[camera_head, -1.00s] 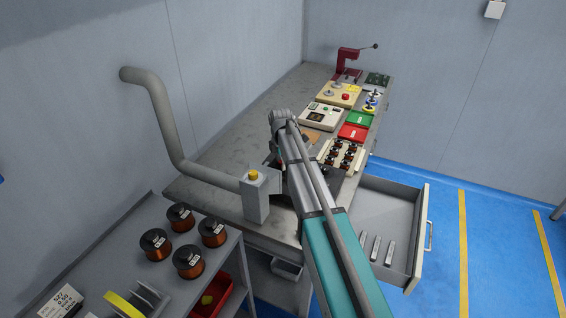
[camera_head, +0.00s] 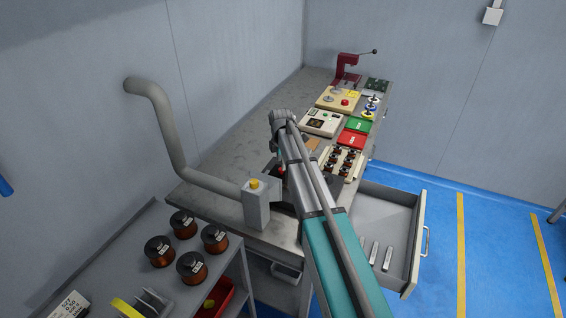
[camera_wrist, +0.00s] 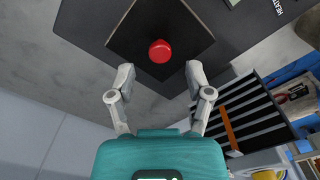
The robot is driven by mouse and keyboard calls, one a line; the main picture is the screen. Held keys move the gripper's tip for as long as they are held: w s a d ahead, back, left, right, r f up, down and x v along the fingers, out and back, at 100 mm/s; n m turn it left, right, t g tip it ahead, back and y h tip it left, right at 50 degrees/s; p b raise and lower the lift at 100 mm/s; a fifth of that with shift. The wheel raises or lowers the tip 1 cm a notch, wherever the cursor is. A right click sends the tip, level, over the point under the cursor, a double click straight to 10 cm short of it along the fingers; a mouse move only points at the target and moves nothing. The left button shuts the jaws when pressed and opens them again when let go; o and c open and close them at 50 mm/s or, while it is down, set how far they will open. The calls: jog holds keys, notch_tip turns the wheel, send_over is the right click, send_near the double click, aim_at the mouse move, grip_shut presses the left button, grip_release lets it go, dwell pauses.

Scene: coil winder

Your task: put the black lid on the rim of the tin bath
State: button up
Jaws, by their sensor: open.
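The black lid (camera_wrist: 185,25) is a flat square plate with a round red knob (camera_wrist: 161,51) in its middle. It lies over a larger dark grey mat (camera_wrist: 92,28) in the wrist view. My gripper (camera_wrist: 160,72) is open, with one fingertip on either side, just short of the knob; the jaws hold nothing. In the head view the arm covers most of the lid, and only the red knob (camera_head: 281,170) shows beside it. I cannot pick out the tin bath for certain in either view.
A grey post with a yellow top (camera_head: 257,207) and a bent duct (camera_head: 170,130) stand left of the arm. Coil trays and instruments (camera_head: 322,122) line the bench's right side. An open drawer (camera_head: 419,245) juts out at right. A dark slatted rack (camera_wrist: 245,112) is at right.

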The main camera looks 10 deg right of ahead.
notch_tip(320, 180, up, 8)
jog(key=p, duration=0.7)
jog(key=shift+r+p, duration=0.25)
jog(key=shift+p, duration=0.15)
dwell(0.4)
jog(key=s+m, duration=1.9)
jog(key=s, duration=1)
jog(key=shift+d+m, duration=0.3)
jog(key=shift+m, duration=0.1)
